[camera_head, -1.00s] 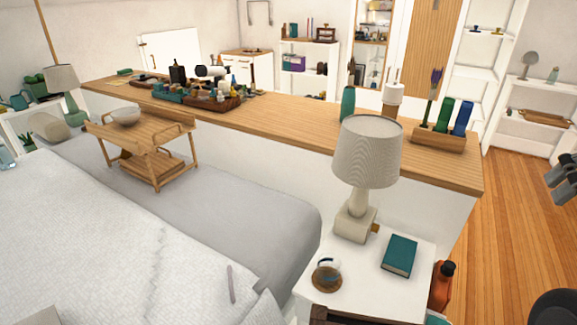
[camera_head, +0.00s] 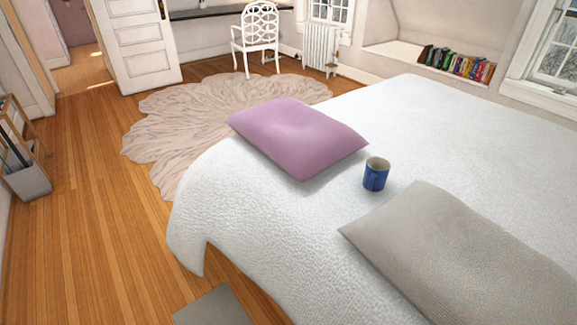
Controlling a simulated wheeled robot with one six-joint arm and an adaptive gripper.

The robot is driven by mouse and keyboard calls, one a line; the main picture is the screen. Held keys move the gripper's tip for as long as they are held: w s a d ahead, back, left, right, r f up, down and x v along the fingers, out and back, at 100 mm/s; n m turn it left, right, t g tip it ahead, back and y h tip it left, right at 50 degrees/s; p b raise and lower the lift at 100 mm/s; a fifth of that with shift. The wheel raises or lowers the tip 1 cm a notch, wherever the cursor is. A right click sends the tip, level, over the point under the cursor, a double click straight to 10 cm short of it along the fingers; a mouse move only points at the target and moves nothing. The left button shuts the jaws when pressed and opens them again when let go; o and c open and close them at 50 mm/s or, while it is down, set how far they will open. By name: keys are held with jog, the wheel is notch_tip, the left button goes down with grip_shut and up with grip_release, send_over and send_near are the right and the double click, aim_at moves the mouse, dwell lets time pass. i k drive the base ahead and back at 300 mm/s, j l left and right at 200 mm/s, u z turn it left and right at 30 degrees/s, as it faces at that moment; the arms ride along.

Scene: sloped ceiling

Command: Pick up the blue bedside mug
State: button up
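A blue mug (camera_head: 375,175) stands upright on the white bed (camera_head: 262,240), between a pink-purple pillow and a grey pillow. Its open top shows and nothing covers it. My gripper is not in view.
The purple pillow (camera_head: 298,138) lies left of the mug, the grey pillow (camera_head: 450,255) lower right. Wooden floor (camera_head: 90,200) is clear left of the bed. A round rug (camera_head: 190,115), white chair (camera_head: 257,40) and open door (camera_head: 137,45) lie beyond. A grey bin (camera_head: 28,182) stands far left.

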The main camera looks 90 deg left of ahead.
aim_at(377, 168)
jog(key=k+j+u, duration=0.1)
jog(key=u, duration=2.05)
jog(key=j+u, duration=0.1)
jog(key=j, duration=0.15)
jog(key=i+j+z, duration=0.3)
jog(key=j, duration=0.35)
jog(key=i+j+z, duration=0.2)
jog(key=j, duration=0.2)
jog(key=i+j+z, duration=0.15)
jog(key=j, duration=0.2)
jog(key=i+j+z, duration=0.15)
jog(key=j, duration=0.25)
jog(key=j+z, duration=0.15)
jog(key=j, duration=0.25)
